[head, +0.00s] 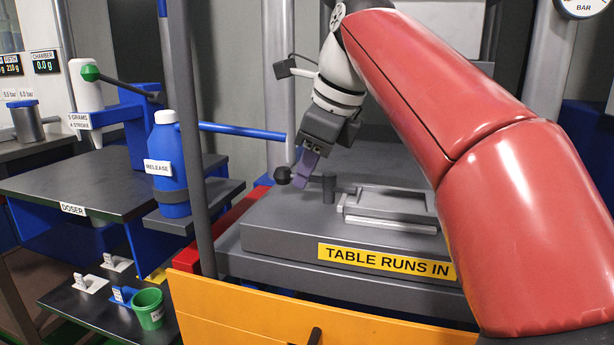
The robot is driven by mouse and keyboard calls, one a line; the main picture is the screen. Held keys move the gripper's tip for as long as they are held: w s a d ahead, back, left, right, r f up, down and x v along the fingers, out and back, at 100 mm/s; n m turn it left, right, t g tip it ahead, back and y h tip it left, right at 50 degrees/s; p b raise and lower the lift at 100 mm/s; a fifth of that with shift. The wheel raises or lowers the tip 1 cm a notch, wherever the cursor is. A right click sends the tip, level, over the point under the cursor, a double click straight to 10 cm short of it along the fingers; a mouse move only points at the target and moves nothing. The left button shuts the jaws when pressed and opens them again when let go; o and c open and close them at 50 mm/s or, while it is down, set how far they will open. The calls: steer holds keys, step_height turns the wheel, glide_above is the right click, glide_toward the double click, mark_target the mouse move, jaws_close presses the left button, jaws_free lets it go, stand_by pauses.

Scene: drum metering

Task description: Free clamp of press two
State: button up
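My gripper (304,168), with purple fingers, points down over the left part of a grey press table (275,232). A black ball knob (283,175) is right beside its fingertips; I cannot tell if they touch it. The fingers overlap in this view, so their opening is unclear. A short dark post (329,189) stands on the table just right of the fingers. A low grey tray-like fixture (388,208) lies farther right, partly hidden by my red arm. No part is labelled as a clamp, and no press number is readable.
A yellow label (386,262) reads "TABLE RUNS IN". A blue RELEASE bottle-shaped unit (168,190) and a blue horizontal bar (245,132) are on the left. A green cup (150,310) sits lower left.

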steer(key=shift+w+a+f, duration=0.15)
steer(key=shift+f, duration=0.25)
jaws_close()
